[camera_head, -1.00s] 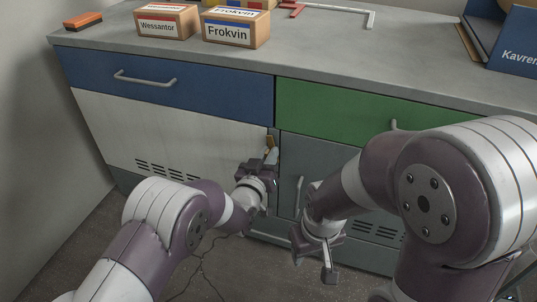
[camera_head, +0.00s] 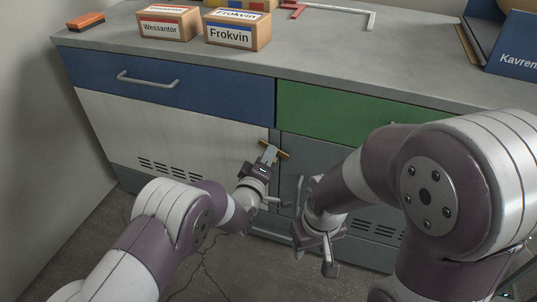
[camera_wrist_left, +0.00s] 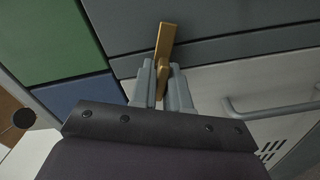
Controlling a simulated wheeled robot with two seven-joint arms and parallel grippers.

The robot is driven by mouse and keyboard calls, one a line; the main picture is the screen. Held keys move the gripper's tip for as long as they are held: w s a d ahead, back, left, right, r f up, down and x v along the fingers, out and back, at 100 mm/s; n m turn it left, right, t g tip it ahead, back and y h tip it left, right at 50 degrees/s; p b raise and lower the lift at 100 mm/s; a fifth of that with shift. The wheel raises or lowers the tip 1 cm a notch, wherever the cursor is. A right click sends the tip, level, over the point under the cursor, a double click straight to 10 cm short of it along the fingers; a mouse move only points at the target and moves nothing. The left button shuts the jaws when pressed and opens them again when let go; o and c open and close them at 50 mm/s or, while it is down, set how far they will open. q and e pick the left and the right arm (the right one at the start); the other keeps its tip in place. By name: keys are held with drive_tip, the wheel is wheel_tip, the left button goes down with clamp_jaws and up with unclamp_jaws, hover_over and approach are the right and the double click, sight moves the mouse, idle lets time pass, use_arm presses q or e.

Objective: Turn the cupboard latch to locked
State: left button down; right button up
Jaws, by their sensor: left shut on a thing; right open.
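The brass-coloured cupboard latch (camera_head: 283,154) sits at the seam between the white door (camera_head: 190,130) and the grey door (camera_head: 318,157), below the drawers. It lies roughly crosswise, slanting over the seam. In the left wrist view the latch (camera_wrist_left: 166,42) stands out beyond the fingertips, with its lower part between them. My left gripper (camera_head: 270,154) is shut on the latch, and its fingers also show in the left wrist view (camera_wrist_left: 163,86). They hide part of the latch. My right gripper (camera_head: 315,257) is open and empty, low in front of the grey door.
The blue drawer (camera_head: 200,88) and green drawer (camera_head: 330,112) are closed. The grey bench top (camera_head: 330,50) holds boxes (camera_head: 237,33), an orange-topped block (camera_head: 85,20) and a blue box (camera_head: 515,45). My right arm covers much of the right side.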

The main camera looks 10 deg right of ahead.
use_arm(q)
drive_tip(key=shift+n+p, duration=0.35)
drive_tip(key=shift+n, duration=1.85)
drive_tip(key=shift+w, duration=0.1)
drive_tip(key=c, duration=1.2)
unclamp_jaws()
drive_tip(key=shift+a, duration=0.1)
